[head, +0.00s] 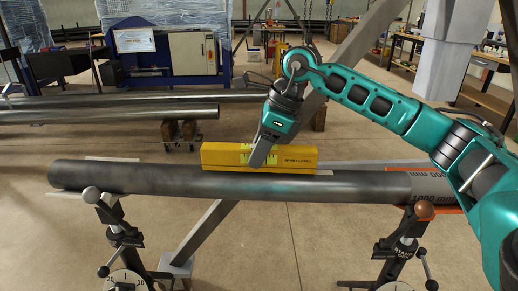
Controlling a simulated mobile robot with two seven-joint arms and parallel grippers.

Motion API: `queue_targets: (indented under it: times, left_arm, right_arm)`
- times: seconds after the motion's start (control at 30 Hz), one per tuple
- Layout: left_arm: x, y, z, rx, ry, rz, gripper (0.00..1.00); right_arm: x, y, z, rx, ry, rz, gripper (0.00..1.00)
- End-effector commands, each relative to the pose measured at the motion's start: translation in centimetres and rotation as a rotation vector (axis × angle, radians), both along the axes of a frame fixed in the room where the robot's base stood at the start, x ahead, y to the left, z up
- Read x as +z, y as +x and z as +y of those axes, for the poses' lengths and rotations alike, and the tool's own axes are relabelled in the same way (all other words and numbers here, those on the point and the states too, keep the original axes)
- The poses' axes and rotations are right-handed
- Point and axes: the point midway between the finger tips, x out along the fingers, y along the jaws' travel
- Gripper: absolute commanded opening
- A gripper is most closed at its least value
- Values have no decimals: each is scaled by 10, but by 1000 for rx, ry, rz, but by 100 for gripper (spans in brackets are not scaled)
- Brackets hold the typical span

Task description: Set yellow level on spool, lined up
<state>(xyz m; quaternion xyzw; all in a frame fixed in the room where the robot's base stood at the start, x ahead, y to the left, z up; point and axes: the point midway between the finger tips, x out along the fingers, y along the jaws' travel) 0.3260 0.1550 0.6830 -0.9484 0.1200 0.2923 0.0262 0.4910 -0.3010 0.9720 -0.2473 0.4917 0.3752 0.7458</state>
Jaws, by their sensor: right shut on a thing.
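The yellow level (219,157), marked "SPIRIT LEVEL", shows in the head view at the long dark grey pipe spool (150,181). My right gripper (258,159) is shut on the level near its middle, reaching down from the upper right. The level looks roughly parallel to the pipe. Its lower edge meets the pipe's upper outline in the picture; I cannot tell whether it touches or hovers. The gripper hides part of the level's face and green vial area. My left gripper is not in view.
The pipe lies across a left stand (124,238) and a right stand (405,246), both with round knobs. More pipes (110,114) lie behind on wooden blocks. A blue machine (170,52) stands at the back. A workbench is at the right. Open floor lies between.

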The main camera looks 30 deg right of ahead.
Motion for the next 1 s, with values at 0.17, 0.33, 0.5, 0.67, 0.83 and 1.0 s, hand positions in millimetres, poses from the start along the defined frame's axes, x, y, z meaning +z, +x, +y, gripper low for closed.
queue_targets:
  times: [0.17,0.33,0.5,0.67,0.83,1.0]
  left_arm:
    - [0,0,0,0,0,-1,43]
    - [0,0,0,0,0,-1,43]
    - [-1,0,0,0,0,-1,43]
    - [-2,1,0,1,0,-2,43]
    - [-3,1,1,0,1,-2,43]
    - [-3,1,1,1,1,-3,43]
  right_arm:
    - [1,0,0,0,0,-1,0]
    - [0,0,0,0,0,-1,0]
    - [-2,0,0,0,0,-1,0]
    - [-3,0,0,0,0,-1,0]
    - [-5,0,0,0,0,-1,0]
    - [-6,0,0,0,0,-1,0]
